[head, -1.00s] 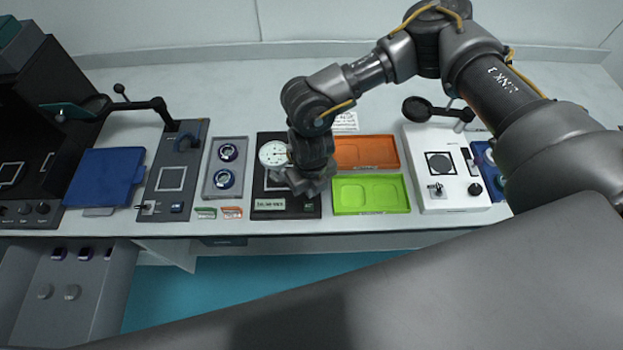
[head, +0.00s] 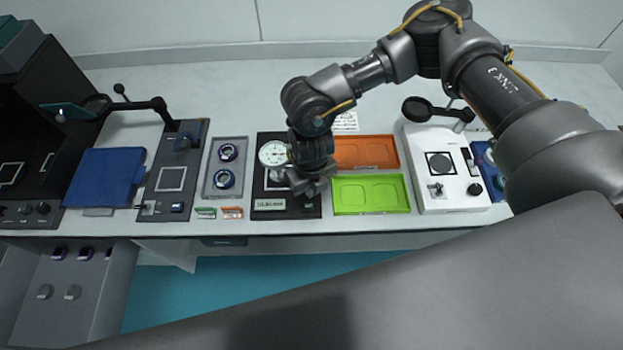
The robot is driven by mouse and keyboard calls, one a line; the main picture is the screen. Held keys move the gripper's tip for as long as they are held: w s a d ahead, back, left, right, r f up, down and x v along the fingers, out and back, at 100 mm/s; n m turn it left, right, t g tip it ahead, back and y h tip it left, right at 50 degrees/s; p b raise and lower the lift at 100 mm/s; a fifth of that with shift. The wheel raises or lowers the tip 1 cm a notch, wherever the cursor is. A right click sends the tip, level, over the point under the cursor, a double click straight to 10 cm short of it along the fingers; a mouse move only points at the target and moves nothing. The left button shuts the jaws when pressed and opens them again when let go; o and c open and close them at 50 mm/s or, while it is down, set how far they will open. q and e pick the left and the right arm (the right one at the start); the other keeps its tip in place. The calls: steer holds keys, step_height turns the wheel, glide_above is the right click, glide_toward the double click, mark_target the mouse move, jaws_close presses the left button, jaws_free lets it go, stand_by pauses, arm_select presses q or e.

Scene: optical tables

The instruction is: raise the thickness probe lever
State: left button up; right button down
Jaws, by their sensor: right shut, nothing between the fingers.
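The thickness probe is a black station (head: 264,213) with a white round dial (head: 273,153) and a small display on its front. It stands on the bench, left of the trays. My right gripper (head: 308,188) is shut and empty, over the right part of the station, just right of and below the dial. The probe lever cannot be made out; my gripper and wrist cover that side of the station. I cannot tell whether the gripper touches the lever. My left gripper is not in view.
Right of the station lie an orange tray (head: 392,152) and a green tray (head: 407,205). A white instrument (head: 425,143) stands farther right. On the left are a grey tray (head: 209,190) with two round parts, a dark panel (head: 154,206) and a blue pad (head: 103,178).

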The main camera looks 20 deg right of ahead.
steer(key=shift+w, duration=0.1)
steer(key=shift+w+d+b, duration=0.15)
steer(key=shift+w+b, duration=0.25)
steer(key=shift+w, duration=0.15)
steer(key=shift+w+d+b, duration=0.15)
steer(key=shift+w+b, duration=0.2)
steer(key=shift+w, duration=0.2)
steer(key=shift+w+d+b, duration=0.15)
steer(key=shift+w+b, duration=0.2)
steer(key=shift+w, duration=0.2)
steer(key=shift+s+r, duration=0.1)
steer(key=r+p, duration=0.3)
steer(key=r, duration=0.1)
steer(key=s+r+p, duration=0.1)
steer(key=r+p, duration=0.1)
steer(key=r, duration=0.1)
steer(key=shift+a+p, duration=0.15)
steer(key=shift+p, duration=0.2)
steer(key=shift+s, duration=0.1)
steer(key=shift+f, duration=0.1)
stand_by(0.3)
